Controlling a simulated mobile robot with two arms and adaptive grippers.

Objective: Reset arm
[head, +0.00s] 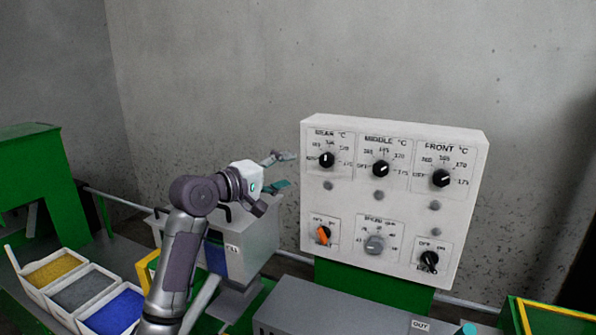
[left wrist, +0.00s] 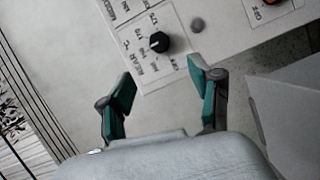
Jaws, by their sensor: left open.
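My left gripper (head: 284,171) is open and empty in the head view, in the air just left of the white control panel (head: 345,205). Its arm rises from the bottom left. In the left wrist view its two teal-padded fingers (left wrist: 163,82) stand wide apart. The black REAR knob (left wrist: 159,42) shows beyond and between them, with no finger touching it. The same REAR knob (head: 326,160) is at the panel's upper left in the head view. My right gripper is not in view.
The panel also has a MIDDLE knob (head: 380,169), a FRONT knob (head: 441,178), an orange switch (head: 323,235), a grey knob (head: 374,244) and a black knob (head: 429,260). Trays of yellow (head: 55,270), grey and blue granules stand at lower left. A grey box (head: 258,243) stands below the gripper.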

